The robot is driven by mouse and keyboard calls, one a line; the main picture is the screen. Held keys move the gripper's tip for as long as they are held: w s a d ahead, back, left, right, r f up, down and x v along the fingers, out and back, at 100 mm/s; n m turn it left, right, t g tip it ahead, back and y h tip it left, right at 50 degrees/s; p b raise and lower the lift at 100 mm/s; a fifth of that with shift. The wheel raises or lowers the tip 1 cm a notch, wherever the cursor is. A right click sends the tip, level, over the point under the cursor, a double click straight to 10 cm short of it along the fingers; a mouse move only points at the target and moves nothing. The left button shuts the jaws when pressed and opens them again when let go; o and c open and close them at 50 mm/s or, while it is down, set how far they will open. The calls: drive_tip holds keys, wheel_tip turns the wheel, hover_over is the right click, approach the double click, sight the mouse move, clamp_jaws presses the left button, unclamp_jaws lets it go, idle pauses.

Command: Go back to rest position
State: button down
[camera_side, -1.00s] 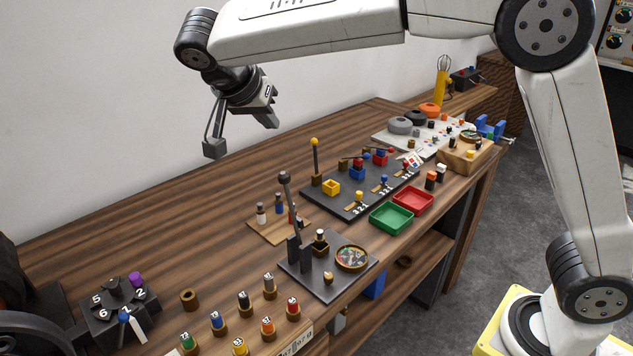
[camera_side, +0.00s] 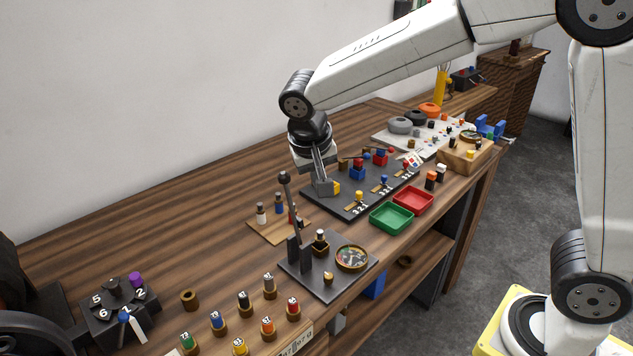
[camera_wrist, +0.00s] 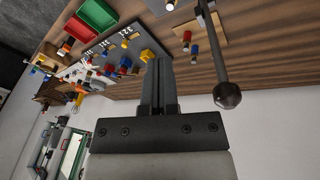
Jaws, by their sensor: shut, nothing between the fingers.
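My gripper (camera_side: 316,160) hangs over the bench, at the rear left end of the black switch board (camera_side: 350,206) in the side view. The wrist camera box on its bracket covers much of the fingers there. In the wrist view my gripper (camera_wrist: 159,75) has its two dark fingers together, with nothing held. A yellow block (camera_side: 337,188) shows just beside the wrist camera box. A tall lever with a dark ball knob (camera_side: 285,176) stands left of my gripper, and its knob looks large and close in the wrist view (camera_wrist: 227,95).
A green tray (camera_side: 391,228) and a red tray (camera_side: 413,209) sit at the front edge. A wooden board with small bottles (camera_side: 265,232) lies behind the lever. Several numbered coloured pegs stand at the front left. The wooden bench (camera_side: 150,225) is bare at the back left.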

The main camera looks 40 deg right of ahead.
drive_tip(key=s+d+f+n+t+y, duration=0.1)
drive_tip(key=s+d+f+n+y, duration=0.2)
drive_tip(key=s+f, duration=0.7)
drive_tip(key=s+d+n, duration=0.2)
drive_tip(key=s, duration=0.1)
drive_tip(key=shift+s+d+f, duration=0.35)
drive_tip(key=shift+d+f, duration=0.05)
